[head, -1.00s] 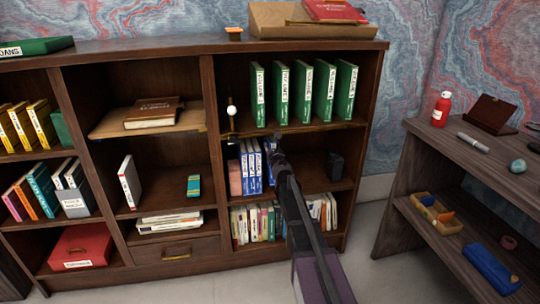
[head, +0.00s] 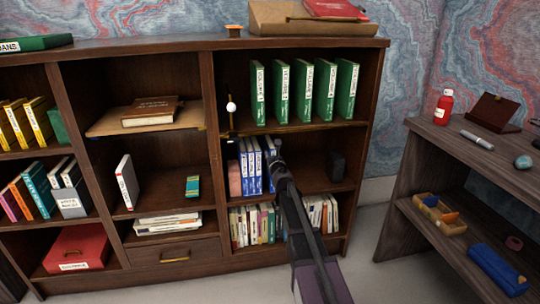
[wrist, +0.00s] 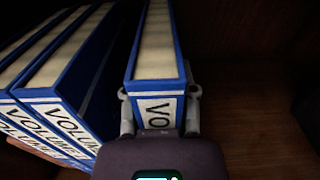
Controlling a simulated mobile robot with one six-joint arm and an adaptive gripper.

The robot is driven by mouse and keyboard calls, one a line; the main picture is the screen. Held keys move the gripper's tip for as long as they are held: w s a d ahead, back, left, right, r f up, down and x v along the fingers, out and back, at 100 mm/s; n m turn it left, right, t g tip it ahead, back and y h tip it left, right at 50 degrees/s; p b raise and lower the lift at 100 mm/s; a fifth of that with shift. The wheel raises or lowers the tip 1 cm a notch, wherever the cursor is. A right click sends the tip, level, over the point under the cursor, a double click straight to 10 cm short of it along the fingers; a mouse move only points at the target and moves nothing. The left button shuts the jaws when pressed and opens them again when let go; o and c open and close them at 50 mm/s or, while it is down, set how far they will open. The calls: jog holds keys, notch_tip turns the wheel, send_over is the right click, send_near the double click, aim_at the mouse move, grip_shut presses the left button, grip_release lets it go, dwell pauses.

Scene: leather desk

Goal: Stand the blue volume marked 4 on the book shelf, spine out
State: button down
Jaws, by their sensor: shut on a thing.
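The book shelf (head: 325,183) holds a row of blue volumes (head: 249,167) in its right-hand middle compartment, upright with spines facing out. In the wrist view several blue volumes (wrist: 62,75) lean side by side at the left. My gripper (wrist: 160,108) is shut on a blue volume (wrist: 158,50), one finger on each side of its spine end. The held volume stands upright at the right of the row, with a narrow gap at its left in the wrist view. Its label reads "VO"; its number is hidden by my gripper. In the head view my gripper (head: 275,162) covers much of it.
Green volumes (head: 303,92) fill the shelf above. Mixed books (head: 256,223) stand below.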

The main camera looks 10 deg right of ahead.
jog(key=shift+c, duration=2)
grip_release()
jog(key=shift+r, duration=0.1)
jog(key=s, duration=1.2)
jog(key=shift+a, duration=0.2)
